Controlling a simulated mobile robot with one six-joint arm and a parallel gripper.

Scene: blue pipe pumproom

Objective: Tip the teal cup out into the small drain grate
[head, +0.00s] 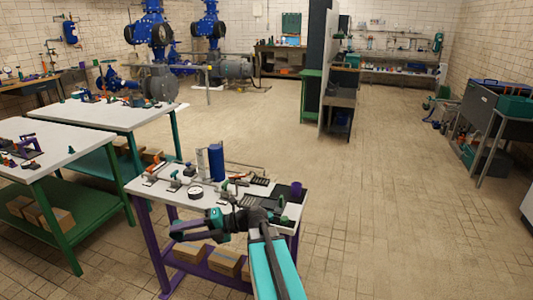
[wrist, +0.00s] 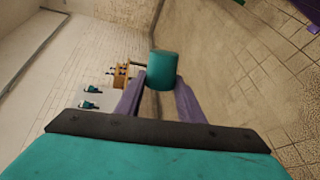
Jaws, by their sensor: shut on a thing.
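My gripper (head: 177,232) reaches out over the front edge of the near worktable, its dark fingers pointing left in the head view. In the wrist view my gripper (wrist: 161,84) is shut on the teal cup (wrist: 163,68), which sits between the purple-grey fingertips. The cup's outer side shows; I cannot see into it or tell what it holds. I cannot pick the cup out in the head view. Dark slotted plates lie on the right part of the near worktable (head: 152,188); I cannot tell which one is the small drain grate.
A blue cylinder (head: 216,162), a round gauge (head: 196,192) and a dark purple cup-like thing (head: 296,189) stand on the near worktable. Cardboard boxes (head: 223,262) lie on its lower shelf. Two more worktables stand to the left. The tiled floor (head: 390,200) to the right is clear.

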